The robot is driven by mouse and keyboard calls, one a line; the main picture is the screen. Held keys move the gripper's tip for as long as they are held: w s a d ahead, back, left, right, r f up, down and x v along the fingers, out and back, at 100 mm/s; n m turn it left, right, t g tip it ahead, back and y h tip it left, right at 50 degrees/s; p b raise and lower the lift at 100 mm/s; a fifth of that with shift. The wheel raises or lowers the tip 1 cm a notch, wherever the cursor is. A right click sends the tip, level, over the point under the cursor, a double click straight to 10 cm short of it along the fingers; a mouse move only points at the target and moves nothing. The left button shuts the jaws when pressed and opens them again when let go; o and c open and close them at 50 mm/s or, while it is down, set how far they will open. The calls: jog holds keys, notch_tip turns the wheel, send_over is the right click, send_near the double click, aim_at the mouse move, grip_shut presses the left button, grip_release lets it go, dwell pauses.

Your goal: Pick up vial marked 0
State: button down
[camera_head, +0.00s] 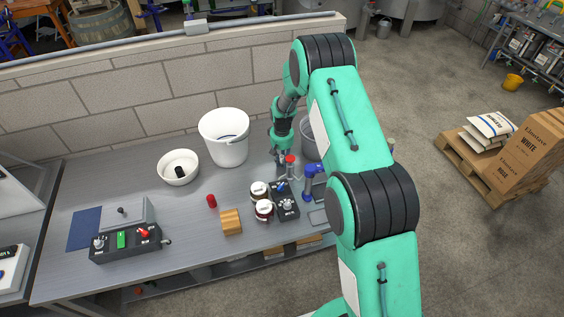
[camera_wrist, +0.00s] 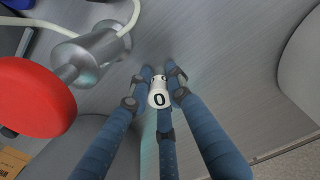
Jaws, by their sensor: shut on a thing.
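The vial marked 0 (camera_wrist: 159,97) is small and white with a black 0 on it. It sits between the blue fingers of my gripper (camera_wrist: 160,80) in the wrist view, and the fingers are closed around it. In the head view my gripper (camera_head: 279,158) is low over the back of the grey bench, between the white bucket and a grey bucket. The vial is not visible there. I cannot tell whether the vial touches the bench.
A red knob (camera_wrist: 36,97) on a metal valve (camera_wrist: 92,54) is close left of my fingers. A white bucket (camera_head: 224,150), a white bowl (camera_head: 178,180), brown jars (camera_head: 264,210) and a dark switch box (camera_head: 284,201) stand nearby.

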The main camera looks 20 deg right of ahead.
aim_at(282, 157)
jog(key=shift+r, duration=5)
